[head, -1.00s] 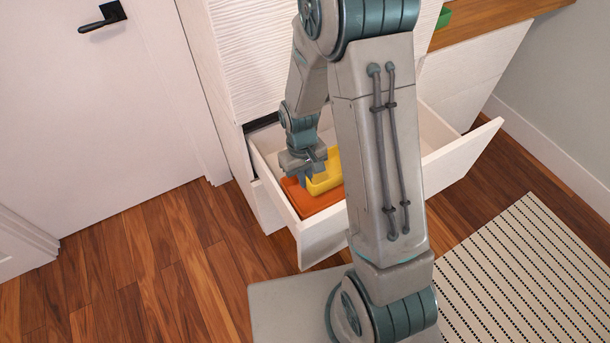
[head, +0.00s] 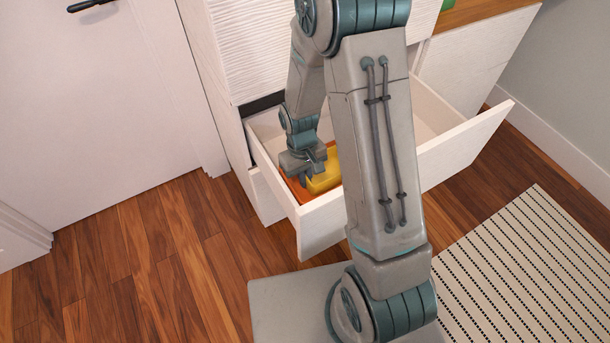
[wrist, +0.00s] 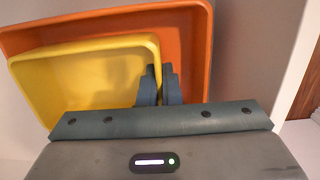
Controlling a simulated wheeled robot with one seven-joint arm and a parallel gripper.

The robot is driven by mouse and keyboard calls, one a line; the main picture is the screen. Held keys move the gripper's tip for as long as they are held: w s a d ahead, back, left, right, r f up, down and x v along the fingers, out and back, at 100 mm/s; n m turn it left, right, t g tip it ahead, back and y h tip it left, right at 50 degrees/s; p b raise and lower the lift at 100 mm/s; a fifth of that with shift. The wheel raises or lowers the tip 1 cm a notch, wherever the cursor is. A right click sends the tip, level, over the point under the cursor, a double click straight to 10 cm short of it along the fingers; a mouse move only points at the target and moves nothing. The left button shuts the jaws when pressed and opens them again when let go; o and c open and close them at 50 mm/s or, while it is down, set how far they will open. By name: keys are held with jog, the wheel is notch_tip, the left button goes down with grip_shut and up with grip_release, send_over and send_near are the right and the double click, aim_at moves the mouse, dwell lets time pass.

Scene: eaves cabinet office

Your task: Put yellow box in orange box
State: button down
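The yellow box (head: 326,178) is a small open tray, seen at the orange box inside the open drawer. In the wrist view the yellow box (wrist: 85,75) overlaps the left part of the larger, open orange box (wrist: 192,50). I cannot tell whether it rests on the orange floor or hangs just above it. My gripper (wrist: 160,85) points down, its two fingers close together on either side of the yellow box's right wall, gripping it. In the head view my gripper (head: 307,180) and arm hide part of both boxes.
The white drawer (head: 470,145) is pulled out of the white cabinet (head: 245,50), its walls close around the boxes. The drawer's right part looks empty where visible. A door stands at the left, and a striped rug (head: 530,270) lies at the right.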

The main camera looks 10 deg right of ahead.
jog(key=c, duration=1.5)
grip_release()
jog(key=shift+c, duration=0.2)
notch_tip(320, 180, up, 14)
jog(key=w+p, duration=0.1)
jog(key=p, duration=0.2)
jog(key=shift+w+a+f, duration=0.2)
jog(key=shift+w+a, duration=0.1)
